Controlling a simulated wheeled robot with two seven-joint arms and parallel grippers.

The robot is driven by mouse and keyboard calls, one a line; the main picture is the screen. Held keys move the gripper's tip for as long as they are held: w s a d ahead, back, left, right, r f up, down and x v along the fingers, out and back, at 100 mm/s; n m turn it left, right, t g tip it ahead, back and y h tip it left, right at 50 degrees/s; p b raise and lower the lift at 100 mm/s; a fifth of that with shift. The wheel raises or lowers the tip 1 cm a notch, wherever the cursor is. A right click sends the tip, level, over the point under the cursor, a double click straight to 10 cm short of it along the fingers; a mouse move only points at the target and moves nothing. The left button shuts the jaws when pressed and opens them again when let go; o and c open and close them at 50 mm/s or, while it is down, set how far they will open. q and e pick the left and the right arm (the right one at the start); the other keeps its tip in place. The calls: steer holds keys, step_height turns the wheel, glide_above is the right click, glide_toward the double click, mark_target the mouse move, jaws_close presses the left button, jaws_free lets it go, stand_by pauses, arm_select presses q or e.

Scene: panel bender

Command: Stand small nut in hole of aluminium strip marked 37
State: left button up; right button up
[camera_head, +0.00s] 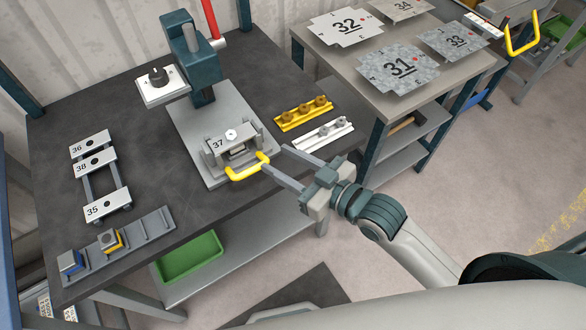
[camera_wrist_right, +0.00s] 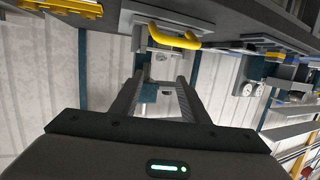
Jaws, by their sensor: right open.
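The aluminium strip marked 37 (camera_head: 219,143) lies on the press fixture on the dark bench. A small light hexagonal nut (camera_head: 231,134) sits upright on it, where a hole would be; the hole itself is hidden. How deep the nut sits I cannot tell. My right gripper (camera_head: 274,159) is open and empty, its fingertips close to the right of the yellow handle (camera_head: 247,171) at the front of the fixture. In the right wrist view the yellow handle (camera_wrist_right: 176,39) shows beyond the two spread fingers. My left gripper is not in view.
A yellow rack (camera_head: 303,112) and a white rack (camera_head: 322,133) with small parts stand to the right. Strips marked 36, 38 and 35 (camera_head: 106,208) lie at the left. The green press column (camera_head: 193,60) rises behind the fixture. A green bin (camera_head: 190,258) is below.

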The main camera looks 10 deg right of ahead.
steer(key=shift+v, duration=1.4)
steer(key=shift+f, duration=0.1)
steer(key=s+d+f+m+g+h, duration=0.3)
steer(key=s+d+f+g+h, duration=0.15)
steer(key=s+d+f, duration=0.4)
steer(key=s+d+f+m+g+h, duration=0.2)
steer(key=s+d+f+g+h, duration=0.25)
steer(key=s+f, duration=0.6)
step_height(320, 180, down, 29)
steer(key=b, duration=0.2)
steer(key=s+d+f+g, duration=0.1)
steer(key=s+d+f, duration=0.1)
steer(key=s+f, duration=0.7)
steer(key=s+d+f+g, duration=0.1)
steer(key=s+f, duration=0.9)
steer(key=shift+d+h+b, duration=0.3)
steer(key=shift+d+b, duration=0.05)
steer(key=shift+b, duration=0.1)
